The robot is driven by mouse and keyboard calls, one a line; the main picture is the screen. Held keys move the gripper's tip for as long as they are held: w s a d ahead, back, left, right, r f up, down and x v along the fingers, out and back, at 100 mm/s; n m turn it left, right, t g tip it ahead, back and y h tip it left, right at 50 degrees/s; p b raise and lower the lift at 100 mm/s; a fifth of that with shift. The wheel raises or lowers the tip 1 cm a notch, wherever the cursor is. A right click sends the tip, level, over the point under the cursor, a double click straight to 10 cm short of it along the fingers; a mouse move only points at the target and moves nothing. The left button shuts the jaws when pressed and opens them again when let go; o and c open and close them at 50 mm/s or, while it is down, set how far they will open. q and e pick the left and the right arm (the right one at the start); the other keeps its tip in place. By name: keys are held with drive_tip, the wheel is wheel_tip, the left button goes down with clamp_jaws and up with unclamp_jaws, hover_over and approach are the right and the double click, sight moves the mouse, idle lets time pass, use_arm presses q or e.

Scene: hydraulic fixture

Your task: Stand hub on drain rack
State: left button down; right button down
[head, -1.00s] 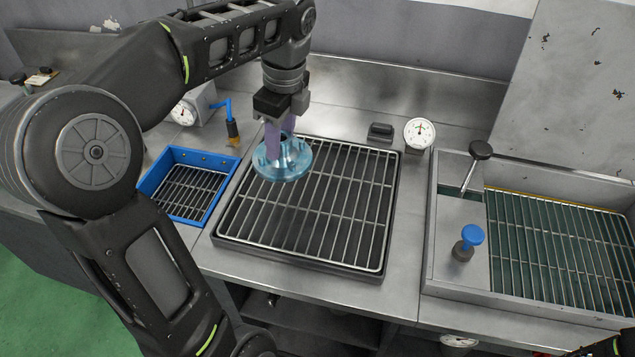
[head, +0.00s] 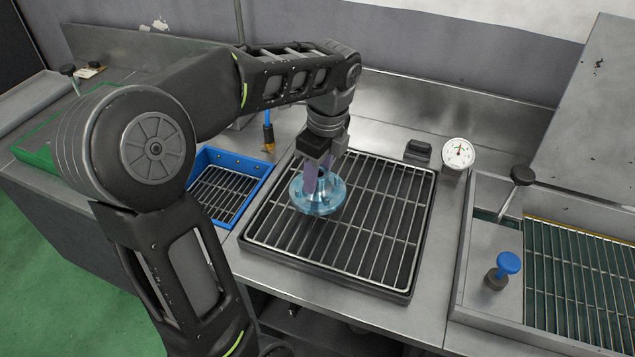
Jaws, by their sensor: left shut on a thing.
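The hub (head: 318,199) is a translucent blue flanged part with a round, wide base, flange down and about level. My left gripper (head: 322,182) points down and is shut on the hub's upper middle. The drain rack (head: 380,225) is a wire grid in a dark tray, in the middle of the bench. The hub is over the rack's left part; I cannot tell whether its flange touches the wires. My right gripper is not in view.
A blue-rimmed tray (head: 235,211) with a small grid stands left of the rack. A white dial gauge (head: 458,154) and a dark block (head: 418,150) are behind it. A steel basin (head: 462,265) with a blue knob (head: 509,263) is at right. The rack's right side is clear.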

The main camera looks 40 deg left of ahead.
sight(330, 194)
use_arm(q)
drive_tip(key=shift+f, duration=1.4)
drive_tip(key=shift+f, duration=0.15)
drive_tip(key=c, duration=0.9)
unclamp_jaws()
drive_tip(key=shift+o, duration=0.2)
